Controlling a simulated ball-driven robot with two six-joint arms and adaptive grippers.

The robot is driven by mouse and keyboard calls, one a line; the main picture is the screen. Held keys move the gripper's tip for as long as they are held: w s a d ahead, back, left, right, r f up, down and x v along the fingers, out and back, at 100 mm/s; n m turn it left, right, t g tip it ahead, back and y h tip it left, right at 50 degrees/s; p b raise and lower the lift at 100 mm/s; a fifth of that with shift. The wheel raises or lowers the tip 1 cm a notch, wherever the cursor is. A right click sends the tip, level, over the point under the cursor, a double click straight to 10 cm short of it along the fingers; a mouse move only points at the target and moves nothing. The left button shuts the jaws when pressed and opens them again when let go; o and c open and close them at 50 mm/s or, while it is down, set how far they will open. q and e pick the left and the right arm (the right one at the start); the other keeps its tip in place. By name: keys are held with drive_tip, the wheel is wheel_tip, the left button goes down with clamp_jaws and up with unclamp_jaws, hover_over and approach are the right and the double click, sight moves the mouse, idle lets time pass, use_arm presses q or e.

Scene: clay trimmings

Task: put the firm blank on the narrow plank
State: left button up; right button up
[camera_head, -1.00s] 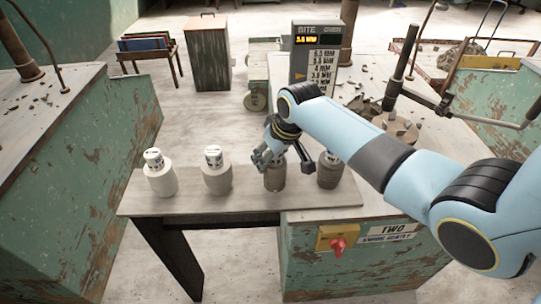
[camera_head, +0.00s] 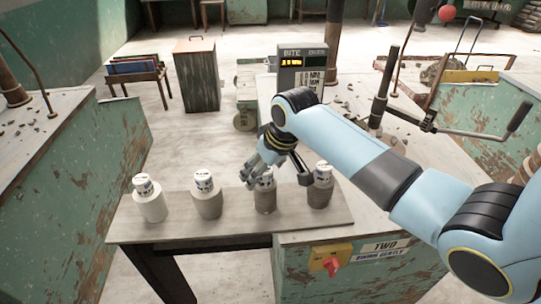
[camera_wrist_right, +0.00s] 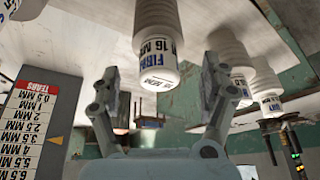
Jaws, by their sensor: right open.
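Several clay blanks with white labelled caps stand upright in a row on a grey-brown board (camera_head: 180,233). The two at the left are a pale one (camera_head: 150,205) and a greyer one (camera_head: 207,203); the two at the right are a dark one (camera_head: 265,199) and a brown-grey one (camera_head: 320,194). My right gripper (camera_head: 273,174) is at the dark blank's cap, its fingers apart. In the right wrist view its open fingers (camera_wrist_right: 160,85) are on either side of a cap whose inverted label seems to read "firm 16 mm" (camera_wrist_right: 158,58). I cannot tell which surface is the narrow plank. My left gripper is out of view.
A gauge post with a lit display (camera_head: 302,62) stands behind my right arm; its "tears" scale (camera_wrist_right: 38,130) shows in the wrist view. A crank handle (camera_head: 470,128) juts out at the right. A red knob (camera_head: 331,266) is on the bench front below.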

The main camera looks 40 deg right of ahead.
sight(273, 190)
drive_tip(key=v, duration=0.7)
drive_tip(key=shift+r, duration=0.3)
drive_tip(key=shift+s, duration=0.15)
